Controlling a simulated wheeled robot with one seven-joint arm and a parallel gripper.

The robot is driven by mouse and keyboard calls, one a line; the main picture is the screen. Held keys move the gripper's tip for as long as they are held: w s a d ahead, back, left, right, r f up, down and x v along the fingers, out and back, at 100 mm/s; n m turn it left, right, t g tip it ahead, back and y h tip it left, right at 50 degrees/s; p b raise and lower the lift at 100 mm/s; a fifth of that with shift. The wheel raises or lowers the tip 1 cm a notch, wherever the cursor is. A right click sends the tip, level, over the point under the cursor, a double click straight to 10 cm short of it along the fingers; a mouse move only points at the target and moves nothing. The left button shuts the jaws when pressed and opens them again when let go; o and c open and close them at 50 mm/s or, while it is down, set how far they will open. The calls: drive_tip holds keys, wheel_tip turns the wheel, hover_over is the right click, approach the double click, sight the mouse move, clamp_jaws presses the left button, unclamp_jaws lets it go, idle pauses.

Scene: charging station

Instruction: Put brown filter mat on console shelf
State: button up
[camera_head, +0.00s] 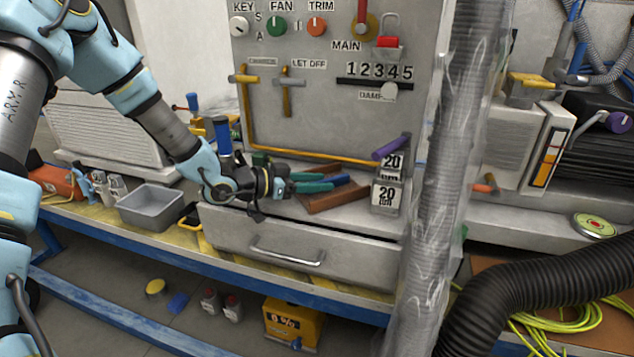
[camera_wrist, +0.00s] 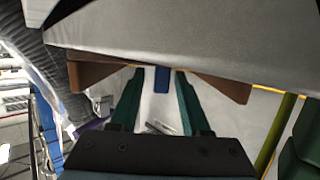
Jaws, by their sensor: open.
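The brown filter mat (camera_head: 338,198) lies on the grey console shelf (camera_head: 250,219), above the drawer and left of the weights. My gripper (camera_head: 322,183) is over the shelf at the mat, its teal fingers pointing right. In the wrist view my gripper (camera_wrist: 156,76) has its two fingers well apart, with a small blue piece (camera_wrist: 162,80) showing between the tips. Brown parts of the mat (camera_wrist: 225,86) show on both sides of the fingers, partly covered by a large grey surface. I cannot tell whether the fingers touch the mat.
Two block weights (camera_head: 386,197) marked 20 stand right of the mat, with a purple handle (camera_head: 390,147) above. The console panel (camera_head: 330,110) rises behind. A plastic-wrapped hose (camera_head: 437,190) stands to the right. A grey bin (camera_head: 150,207) is left on the bench.

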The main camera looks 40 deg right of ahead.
drive_tip(key=shift+r, duration=0.1)
drive_tip(key=v, duration=1.2)
